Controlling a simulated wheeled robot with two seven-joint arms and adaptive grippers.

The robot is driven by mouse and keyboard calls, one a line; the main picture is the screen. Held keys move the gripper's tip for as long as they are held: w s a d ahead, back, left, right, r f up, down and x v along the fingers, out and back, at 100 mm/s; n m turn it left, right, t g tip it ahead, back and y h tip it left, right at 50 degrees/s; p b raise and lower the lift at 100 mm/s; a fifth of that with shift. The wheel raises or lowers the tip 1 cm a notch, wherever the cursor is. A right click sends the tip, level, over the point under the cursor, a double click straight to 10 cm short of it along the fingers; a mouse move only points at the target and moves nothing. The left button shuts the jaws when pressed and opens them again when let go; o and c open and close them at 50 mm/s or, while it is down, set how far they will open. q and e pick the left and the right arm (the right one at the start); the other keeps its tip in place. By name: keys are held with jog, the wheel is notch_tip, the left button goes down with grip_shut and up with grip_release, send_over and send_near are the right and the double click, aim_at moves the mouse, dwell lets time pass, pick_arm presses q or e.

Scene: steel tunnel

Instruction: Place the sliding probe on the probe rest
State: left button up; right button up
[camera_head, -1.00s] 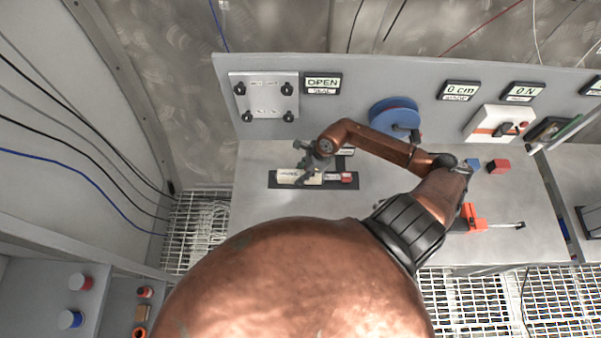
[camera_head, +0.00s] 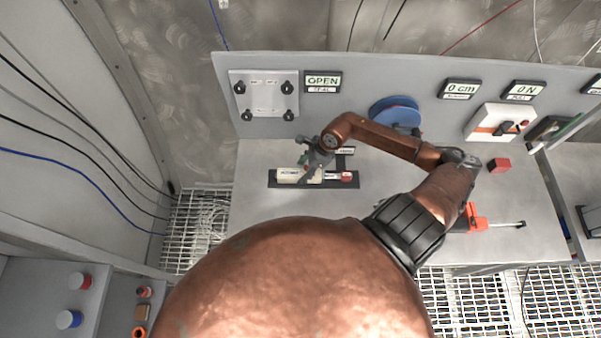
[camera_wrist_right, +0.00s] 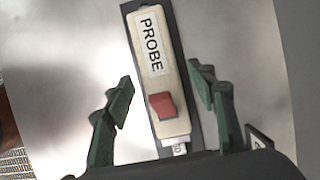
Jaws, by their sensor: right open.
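The probe (camera_head: 290,176) is a cream block with a white label. It lies on a long dark plate (camera_head: 354,185) on the bench. In the right wrist view the probe (camera_wrist_right: 152,60) reads PROBE and has a red button on top, and the dark strip (camera_wrist_right: 178,30) shows beneath it. The frames do not show whether this plate is the probe rest. My right gripper (camera_head: 313,165) is over the probe. In the wrist view its green fingers (camera_wrist_right: 162,92) are open, one on each side of the probe's red-button end, with gaps visible. My left gripper is not in view.
A red block (camera_head: 498,165) and an orange tool (camera_head: 476,218) are on the bench to the right. A blue reel (camera_head: 396,110) and a plate with black knobs (camera_head: 265,95) are on the back panel. A sign reads OPEN (camera_head: 322,82). Bench left of the dark plate is clear.

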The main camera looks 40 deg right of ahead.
jog(key=b+v, duration=0.1)
jog(key=v, duration=0.8)
jog(key=shift+s+d+r, duration=0.1)
jog(key=shift+s+r, duration=0.1)
jog(key=shift+r, duration=0.1)
